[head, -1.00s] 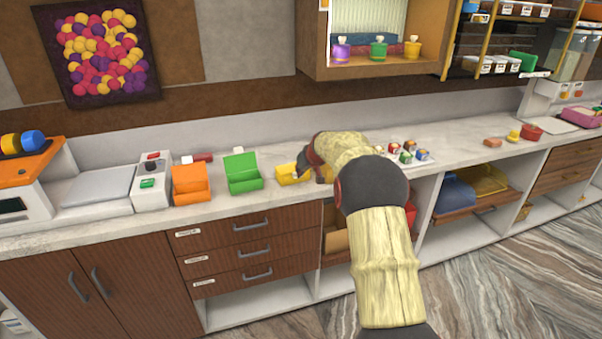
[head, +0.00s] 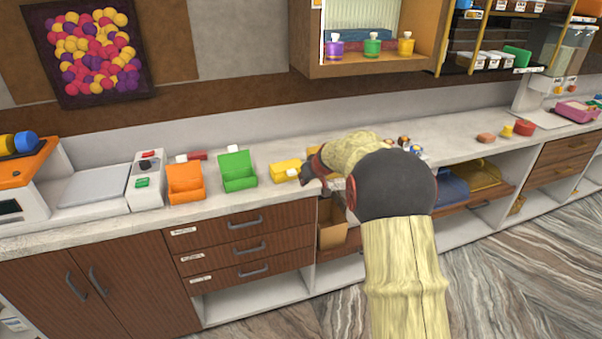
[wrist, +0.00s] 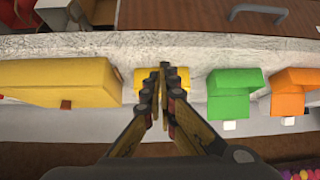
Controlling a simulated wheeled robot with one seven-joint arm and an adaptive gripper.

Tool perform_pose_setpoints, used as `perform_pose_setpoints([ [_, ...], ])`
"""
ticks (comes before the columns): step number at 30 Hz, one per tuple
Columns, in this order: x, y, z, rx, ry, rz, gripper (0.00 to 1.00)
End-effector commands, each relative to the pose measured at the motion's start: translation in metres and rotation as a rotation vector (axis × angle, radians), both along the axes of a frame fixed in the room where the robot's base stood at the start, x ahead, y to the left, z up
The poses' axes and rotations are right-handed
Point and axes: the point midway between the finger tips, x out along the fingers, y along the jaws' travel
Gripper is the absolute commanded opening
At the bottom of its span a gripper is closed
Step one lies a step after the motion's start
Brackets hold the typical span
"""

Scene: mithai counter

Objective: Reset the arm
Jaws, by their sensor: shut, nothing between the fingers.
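My gripper (wrist: 163,78) shows in the wrist view with its two dark ribbed fingers together and nothing between them. It is over the counter, in front of a small yellow box (wrist: 181,77), which the fingertips partly cover. In the head view my arm reaches over the counter, and its wrist end is beside the small yellow box (head: 286,171). The fingers cannot be made out there. I cannot tell whether they touch the box.
A green open box (head: 238,172) and an orange open box (head: 185,184) stand left of the yellow one. A larger yellow thing (wrist: 60,80) lies left of the fingers in the wrist view. A shelf (head: 360,68) hangs above. An open drawer (head: 333,236) is below the counter.

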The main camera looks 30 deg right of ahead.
Motion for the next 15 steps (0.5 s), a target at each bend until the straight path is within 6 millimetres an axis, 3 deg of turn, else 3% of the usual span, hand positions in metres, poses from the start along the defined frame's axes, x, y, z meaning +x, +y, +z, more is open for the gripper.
perform_pose_setpoints([
  [10, -0.0067, 0.0006, -0.0020, 0.002, -0.001, -0.004, 0.00],
  [15, -0.0110, 0.0074, -0.0071, 0.084, 0.015, -0.058, 0.00],
])
